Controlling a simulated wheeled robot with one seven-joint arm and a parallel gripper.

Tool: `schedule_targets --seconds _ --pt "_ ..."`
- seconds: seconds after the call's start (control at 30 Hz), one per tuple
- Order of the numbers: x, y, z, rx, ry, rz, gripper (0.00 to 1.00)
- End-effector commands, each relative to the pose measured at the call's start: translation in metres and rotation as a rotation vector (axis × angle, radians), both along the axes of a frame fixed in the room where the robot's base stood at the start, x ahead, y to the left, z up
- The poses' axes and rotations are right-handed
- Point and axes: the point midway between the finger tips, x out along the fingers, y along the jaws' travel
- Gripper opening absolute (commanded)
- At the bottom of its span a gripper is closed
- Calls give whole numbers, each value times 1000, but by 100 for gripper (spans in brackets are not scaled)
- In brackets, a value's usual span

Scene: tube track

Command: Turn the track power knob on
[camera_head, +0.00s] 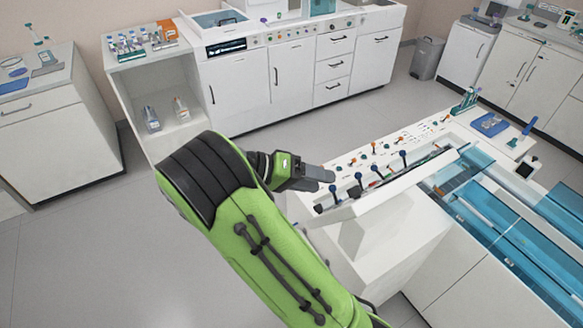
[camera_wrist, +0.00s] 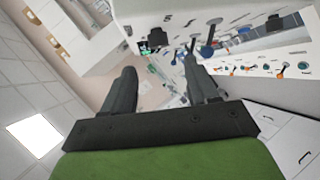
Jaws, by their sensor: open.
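The white control panel (camera_head: 405,150) of the tube track carries several small knobs and levers with black, blue and orange parts. Their labels are too small to read, so I cannot tell which one is the track power knob. My gripper (camera_head: 328,175) is at the panel's near left end, beside dark-handled controls. In the wrist view my gripper (camera_wrist: 160,64) shows two dark fingers spread apart with nothing between them. A black knob (camera_wrist: 157,38) lies just beyond the fingertips, and a blue-based lever (camera_wrist: 209,40) is near the right finger. I see no contact with either.
Blue-covered track channels (camera_head: 510,215) run along the right of the panel. A blue tray (camera_head: 490,124) sits at its far end. White cabinets (camera_head: 290,75) stand along the back wall, with a grey bin (camera_head: 427,57) beside them. The floor behind the panel is clear.

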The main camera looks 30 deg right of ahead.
Motion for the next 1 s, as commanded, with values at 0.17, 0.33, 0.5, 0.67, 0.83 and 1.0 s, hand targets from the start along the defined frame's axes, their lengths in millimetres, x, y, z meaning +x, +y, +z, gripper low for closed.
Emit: schedule_targets --seconds 0.17,0.33,0.5,0.67,0.83,1.0 --pt "17 42 28 -4 -1 5 59" --pt "24 61 35 -3 2 0 59" --pt "25 65 33 0 0 -1 59" --pt "25 64 32 0 2 -1 59" --pt "25 64 32 0 2 -1 59" --pt "21 51 36 99 7 8 59"
